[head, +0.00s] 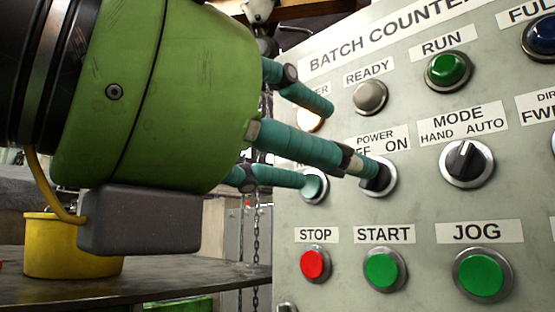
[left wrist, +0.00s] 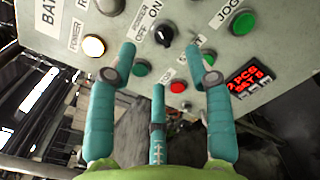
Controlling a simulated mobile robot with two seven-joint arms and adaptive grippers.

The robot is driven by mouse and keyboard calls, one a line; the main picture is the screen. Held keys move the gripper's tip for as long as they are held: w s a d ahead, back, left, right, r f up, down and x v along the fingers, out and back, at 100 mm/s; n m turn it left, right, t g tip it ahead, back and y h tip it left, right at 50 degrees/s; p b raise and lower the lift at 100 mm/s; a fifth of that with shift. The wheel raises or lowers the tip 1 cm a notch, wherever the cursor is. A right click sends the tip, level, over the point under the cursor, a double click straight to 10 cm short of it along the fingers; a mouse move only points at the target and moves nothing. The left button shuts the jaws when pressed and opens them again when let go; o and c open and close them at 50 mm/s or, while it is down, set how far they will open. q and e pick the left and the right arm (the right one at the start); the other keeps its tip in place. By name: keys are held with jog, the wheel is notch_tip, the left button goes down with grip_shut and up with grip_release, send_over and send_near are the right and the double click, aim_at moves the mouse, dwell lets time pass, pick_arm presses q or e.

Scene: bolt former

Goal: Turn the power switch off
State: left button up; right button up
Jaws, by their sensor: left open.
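The power switch (head: 393,179) is a black knob in a silver ring on the control panel, under a POWER OFF ON label. My left gripper (head: 338,148), green with three teal fingers, is open in front of it. In the head view one fingertip overlaps the knob and hides much of it, so I cannot tell whether they touch. In the left wrist view the power switch (left wrist: 165,36) shows beyond the gap between the spread fingers (left wrist: 160,58). Its exact setting is unclear. The power lamp (left wrist: 93,46) glows white.
The mode switch (head: 467,163) is right of the power switch. Below are the red STOP button (head: 314,264), green START button (head: 384,270) and green JOG button (head: 482,275). A green button (head: 314,186) sits close behind a finger. A yellow container (head: 70,250) stands at left.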

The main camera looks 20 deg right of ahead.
pick_arm(q)
jog(key=p+x, duration=0.2)
jog(key=x, duration=0.5)
jog(key=shift+d+p, duration=0.3)
jog(key=shift+d, duration=0.1)
pick_arm(e)
jog(key=shift+a+r, duration=0.2)
jog(key=shift+r, duration=0.5)
jog(key=shift+a+r, duration=0.2)
jog(key=shift+r, duration=0.45)
pick_arm(q)
jog(key=shift+f, duration=0.1)
jog(key=shift+c, duration=0.4)
pick_arm(e)
jog(key=shift+d, duration=0.2)
pick_arm(q)
jog(key=shift+w, duration=0.1)
grip_shut()
